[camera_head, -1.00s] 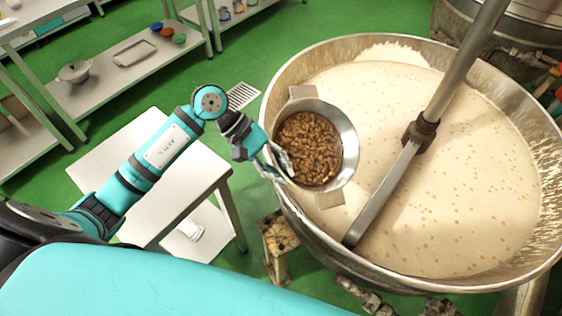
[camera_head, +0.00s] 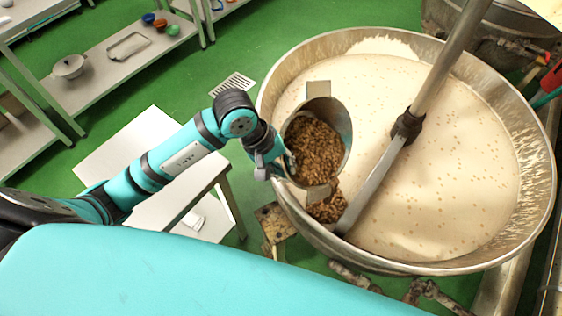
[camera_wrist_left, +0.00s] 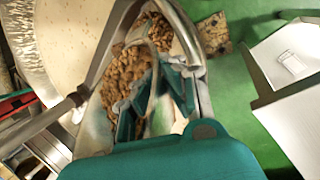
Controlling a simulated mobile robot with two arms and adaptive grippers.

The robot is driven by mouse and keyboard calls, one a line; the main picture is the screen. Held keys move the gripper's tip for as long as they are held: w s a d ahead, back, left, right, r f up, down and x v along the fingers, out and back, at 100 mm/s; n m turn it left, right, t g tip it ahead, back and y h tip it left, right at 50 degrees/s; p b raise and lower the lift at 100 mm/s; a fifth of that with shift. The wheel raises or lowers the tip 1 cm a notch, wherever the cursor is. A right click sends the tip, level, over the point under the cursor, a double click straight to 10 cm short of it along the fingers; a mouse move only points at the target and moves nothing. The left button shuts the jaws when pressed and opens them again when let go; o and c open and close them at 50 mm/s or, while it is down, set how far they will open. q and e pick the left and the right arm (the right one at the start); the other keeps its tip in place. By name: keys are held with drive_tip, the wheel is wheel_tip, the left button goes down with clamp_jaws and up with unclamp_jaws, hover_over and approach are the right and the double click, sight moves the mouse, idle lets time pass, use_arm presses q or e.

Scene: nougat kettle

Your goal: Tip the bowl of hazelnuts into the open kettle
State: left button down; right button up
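The steel bowl (camera_head: 338,113) is tilted over the left part of the open kettle (camera_head: 533,150), its mouth facing the front of the picture. Hazelnuts (camera_head: 312,150) still cover much of its inside. More hazelnuts (camera_head: 327,207) show below its lower lip, inside the kettle near the front-left rim; whether they are falling or lying there I cannot tell. My left gripper (camera_head: 284,163) is shut on the bowl's left edge. The left wrist view shows its fingers (camera_wrist_left: 155,95) at the bowl, with hazelnuts (camera_wrist_left: 125,75) beyond. My right gripper is not in view.
The kettle holds pale nougat mass (camera_head: 450,180). A steel stirrer arm (camera_head: 372,180) slants through it, close to the bowl's right side. A white table (camera_head: 115,145) stands left, under my left arm. A rusty stand (camera_head: 274,222) is below the kettle's front-left rim.

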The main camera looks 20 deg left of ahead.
use_arm(q)
drive_tip(key=d+r+t+y, duration=0.1)
drive_tip(key=s+d+r+y, duration=0.1)
drive_tip(key=y, duration=0.1)
drive_tip(key=shift+d+r+m+t+p, duration=0.3)
drive_tip(key=shift+m+t+p, duration=0.1)
drive_tip(key=s+d+m+t+y+p, duration=0.1)
drive_tip(key=s+d+t+y+p, duration=0.3)
drive_tip(key=d+y+p, duration=0.4)
drive_tip(key=shift+s+d+m+t+y+p, duration=0.3)
drive_tip(key=shift+s+m+t+y+p, duration=0.1)
drive_tip(key=shift+t+y+p, duration=0.35)
idle(0.3)
drive_tip(key=shift+g+h, duration=0.25)
drive_tip(key=shift+h, duration=0.1)
